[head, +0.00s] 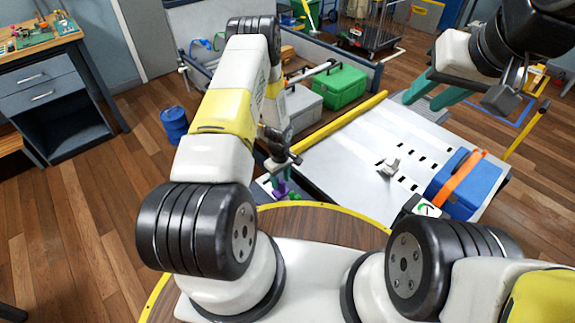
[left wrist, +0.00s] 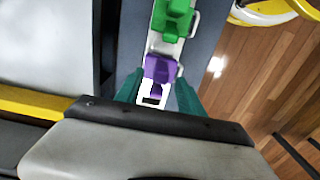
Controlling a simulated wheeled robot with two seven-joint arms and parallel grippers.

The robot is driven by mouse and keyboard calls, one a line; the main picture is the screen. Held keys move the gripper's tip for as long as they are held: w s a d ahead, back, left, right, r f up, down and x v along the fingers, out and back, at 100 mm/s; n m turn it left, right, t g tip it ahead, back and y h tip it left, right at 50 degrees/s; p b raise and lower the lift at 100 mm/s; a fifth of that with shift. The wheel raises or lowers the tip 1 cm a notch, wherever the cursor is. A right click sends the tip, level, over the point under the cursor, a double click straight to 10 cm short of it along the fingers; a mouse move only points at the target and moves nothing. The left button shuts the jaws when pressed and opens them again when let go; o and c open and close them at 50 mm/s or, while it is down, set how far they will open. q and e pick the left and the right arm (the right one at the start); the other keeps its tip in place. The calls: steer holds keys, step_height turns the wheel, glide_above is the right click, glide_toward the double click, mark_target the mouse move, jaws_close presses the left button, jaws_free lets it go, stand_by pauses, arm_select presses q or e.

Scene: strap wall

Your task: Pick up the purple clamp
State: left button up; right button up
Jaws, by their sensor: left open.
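The purple clamp (head: 281,187) is small and partly hidden below my left gripper in the head view. In the left wrist view the purple clamp (left wrist: 160,69) sits on a narrow pale holder, between the teal fingertips of my left gripper (left wrist: 158,92). The fingers are apart, one on each side of its lower part; I cannot tell whether they touch it. My left gripper (head: 274,168) points down over the clamp in the head view. My right gripper (head: 432,92) is at the upper right, its teal fingers apart and empty.
A green clamp (left wrist: 173,18) is beside the purple one on the holder. A pale panel (head: 340,185) with slots lies to the right, bordered by a yellow bar (head: 340,122). A blue box (head: 478,188) with an orange strap (head: 462,180) stands on it. A green case (head: 340,87) is behind.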

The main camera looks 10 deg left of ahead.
arm_select(q)
step_height(320, 180, down, 4)
steer(key=shift+f, duration=0.1)
jaws_close()
steer(key=shift+w, duration=0.1)
step_height(320, 180, up, 10)
steer(key=shift+r, duration=0.1)
stand_by(0.6)
